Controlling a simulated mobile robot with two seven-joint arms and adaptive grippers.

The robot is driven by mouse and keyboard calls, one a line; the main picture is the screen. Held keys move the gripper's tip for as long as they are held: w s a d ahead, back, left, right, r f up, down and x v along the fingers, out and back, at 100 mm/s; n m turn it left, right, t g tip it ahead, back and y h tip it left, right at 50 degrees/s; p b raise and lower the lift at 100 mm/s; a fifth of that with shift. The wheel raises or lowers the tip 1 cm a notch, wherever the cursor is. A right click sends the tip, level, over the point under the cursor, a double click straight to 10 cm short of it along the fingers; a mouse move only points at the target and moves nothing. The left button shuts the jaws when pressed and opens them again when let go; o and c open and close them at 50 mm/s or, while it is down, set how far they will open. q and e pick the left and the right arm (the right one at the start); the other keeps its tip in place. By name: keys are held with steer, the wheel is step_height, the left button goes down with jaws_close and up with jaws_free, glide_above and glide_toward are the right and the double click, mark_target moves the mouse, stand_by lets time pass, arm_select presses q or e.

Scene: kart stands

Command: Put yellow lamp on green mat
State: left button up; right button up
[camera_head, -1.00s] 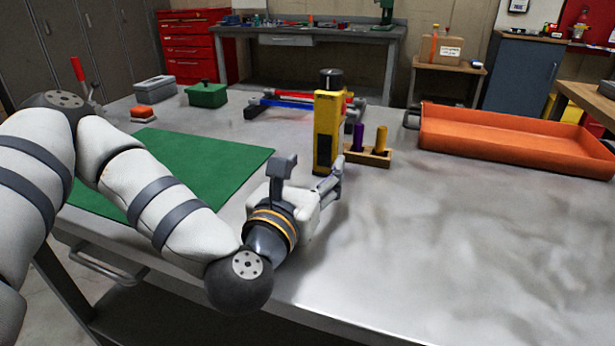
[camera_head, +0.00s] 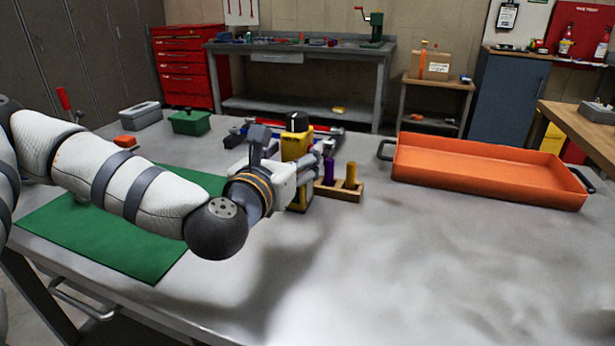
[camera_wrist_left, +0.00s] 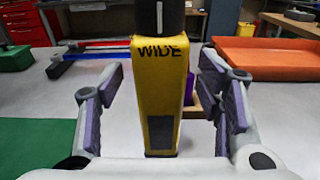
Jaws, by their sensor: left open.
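The yellow lamp (camera_head: 296,146) stands upright on the metal table, with a black top and the word "WIDE" on its body. My left gripper (camera_head: 307,163) is at the lamp and partly hides it in the head view. In the left wrist view the lamp (camera_wrist_left: 160,95) stands between the two open fingers of my left gripper (camera_wrist_left: 162,108), with a gap on each side. The green mat (camera_head: 105,235) lies flat on the table to the left, partly hidden under my left arm. My right gripper is not in view.
A wooden block (camera_head: 345,189) with purple and yellow pegs stands just right of the lamp. An orange tray (camera_head: 490,185) is farther right. Red and blue bars (camera_wrist_left: 105,47) lie behind the lamp. A green box (camera_head: 190,122) stands at the back left. The table's front right is clear.

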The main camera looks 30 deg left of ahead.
arm_select(q)
steer(key=w, duration=0.2)
steer(key=w+a+r, duration=0.1)
steer(key=w, duration=0.3)
steer(key=shift+a+r, duration=0.15)
steer(key=shift+r, duration=0.15)
steer(key=shift+s, duration=0.1)
jaws_close()
